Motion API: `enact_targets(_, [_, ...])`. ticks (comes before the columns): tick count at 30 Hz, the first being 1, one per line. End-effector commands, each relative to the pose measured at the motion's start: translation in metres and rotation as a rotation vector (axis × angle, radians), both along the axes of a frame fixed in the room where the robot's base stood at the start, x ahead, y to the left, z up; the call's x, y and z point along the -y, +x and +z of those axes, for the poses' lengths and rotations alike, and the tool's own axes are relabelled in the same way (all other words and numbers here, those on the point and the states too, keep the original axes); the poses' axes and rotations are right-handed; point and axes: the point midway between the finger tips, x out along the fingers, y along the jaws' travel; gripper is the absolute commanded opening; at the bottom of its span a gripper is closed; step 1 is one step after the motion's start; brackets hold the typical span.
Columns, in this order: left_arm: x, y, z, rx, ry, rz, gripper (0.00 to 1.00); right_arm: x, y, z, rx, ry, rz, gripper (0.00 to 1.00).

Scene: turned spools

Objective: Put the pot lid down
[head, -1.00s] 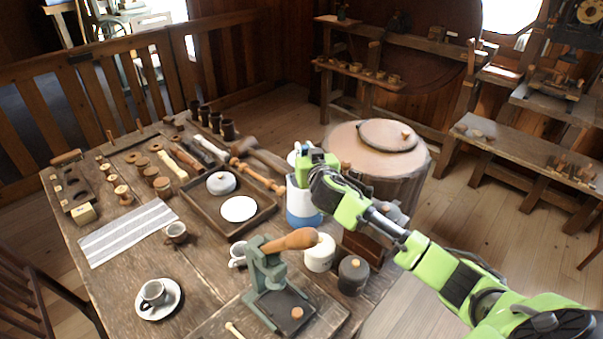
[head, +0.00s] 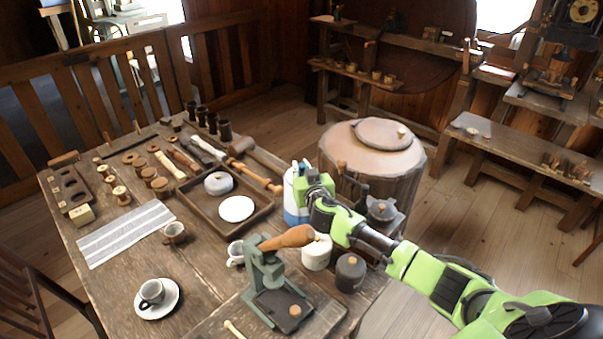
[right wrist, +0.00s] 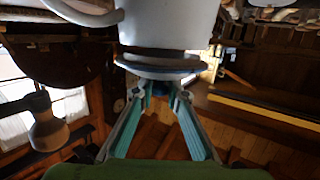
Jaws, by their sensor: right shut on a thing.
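My right gripper (head: 308,182) reaches in from the right over the back right part of the table, beside a white and blue vessel (head: 292,205). In the right wrist view its two fingers (right wrist: 165,92) converge and are shut on the pot lid (right wrist: 160,66), a thin round disc in shadow at their tips. A large white body (right wrist: 175,22) is close beyond the lid; I cannot tell if they touch. In the head view the gripper and vessel hide most or all of the lid. My left gripper is not in view.
A white lidded jar (head: 316,254), a dark jar (head: 350,272) and a green press (head: 268,285) with a wooden handle stand in front of the gripper. A wooden tray (head: 213,215) lies to the left. A round stump (head: 372,165) stands behind the table.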

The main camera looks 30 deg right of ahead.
Motion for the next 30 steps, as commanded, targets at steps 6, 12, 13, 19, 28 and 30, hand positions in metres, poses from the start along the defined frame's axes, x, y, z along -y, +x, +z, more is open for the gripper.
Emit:
enact_targets(6, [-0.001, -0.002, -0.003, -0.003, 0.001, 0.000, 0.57, 0.000, 0.000, -0.022, 0.000, 0.002, 0.000, 0.00])
enact_targets(12, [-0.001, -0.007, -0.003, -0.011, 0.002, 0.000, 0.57, 0.000, -0.001, -0.025, -0.005, 0.001, 0.000, 0.18])
enact_targets(13, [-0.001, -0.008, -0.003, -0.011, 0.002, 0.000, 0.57, 0.000, -0.001, -0.025, -0.006, 0.002, 0.000, 0.26])
enact_targets(19, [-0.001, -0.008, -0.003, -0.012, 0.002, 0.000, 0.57, 0.000, -0.001, -0.026, -0.007, 0.002, -0.001, 0.30])
enact_targets(28, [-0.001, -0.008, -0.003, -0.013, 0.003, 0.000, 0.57, 0.000, -0.003, -0.030, -0.007, 0.000, -0.001, 0.30])
enact_targets(30, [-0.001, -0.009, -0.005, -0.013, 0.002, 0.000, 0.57, -0.003, -0.012, -0.029, -0.007, 0.003, 0.000, 0.30])
